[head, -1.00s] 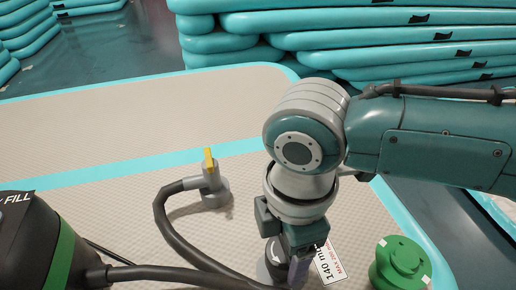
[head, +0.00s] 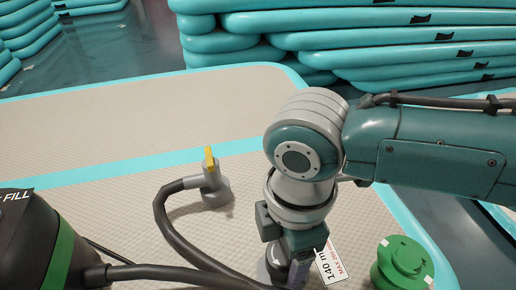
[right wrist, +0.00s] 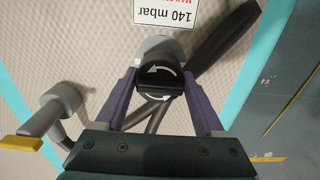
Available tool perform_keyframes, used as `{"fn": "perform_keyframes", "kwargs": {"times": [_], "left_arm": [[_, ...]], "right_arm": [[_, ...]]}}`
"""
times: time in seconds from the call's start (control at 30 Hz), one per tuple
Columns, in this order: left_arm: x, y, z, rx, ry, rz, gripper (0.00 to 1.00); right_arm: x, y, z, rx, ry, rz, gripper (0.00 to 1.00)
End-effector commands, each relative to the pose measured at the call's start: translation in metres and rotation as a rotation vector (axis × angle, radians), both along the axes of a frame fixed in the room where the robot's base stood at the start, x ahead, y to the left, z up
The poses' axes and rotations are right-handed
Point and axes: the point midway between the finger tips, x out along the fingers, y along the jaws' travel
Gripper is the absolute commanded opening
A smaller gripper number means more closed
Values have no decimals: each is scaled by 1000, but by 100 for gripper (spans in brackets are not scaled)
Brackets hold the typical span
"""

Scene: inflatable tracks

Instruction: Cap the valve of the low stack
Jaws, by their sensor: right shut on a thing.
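My right gripper (head: 299,274) points down at the low stack's top sheet. In the right wrist view my right gripper (right wrist: 160,82) is shut on a black cap (right wrist: 161,80) with two white curved arrows. A grey round valve seat (right wrist: 160,47) shows just behind the cap; I cannot tell whether the cap is fully seated. In the head view the gripper hides most of this valve (head: 272,268). A white 140 mbar label (head: 331,264) lies beside it. My left gripper is not in view.
A grey fitting with a yellow lever (head: 212,182) stands on the sheet, with a dark hose (head: 162,222) curving from it. A black and green pump (head: 40,240) is at left. A green knobbed piece (head: 402,264) is at right. Teal stacks (head: 400,40) stand behind.

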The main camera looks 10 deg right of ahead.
Motion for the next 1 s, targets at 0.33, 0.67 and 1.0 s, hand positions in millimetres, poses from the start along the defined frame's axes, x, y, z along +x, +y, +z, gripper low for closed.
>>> {"fn": "perform_keyframes", "kwargs": {"times": [0.33,0.67,1.0], "left_arm": [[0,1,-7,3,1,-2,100],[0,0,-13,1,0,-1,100],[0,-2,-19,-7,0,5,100]], "right_arm": [[0,0,-10,0,0,0,18],[0,0,-18,0,0,-1,18],[0,0,-27,1,0,0,18]]}}
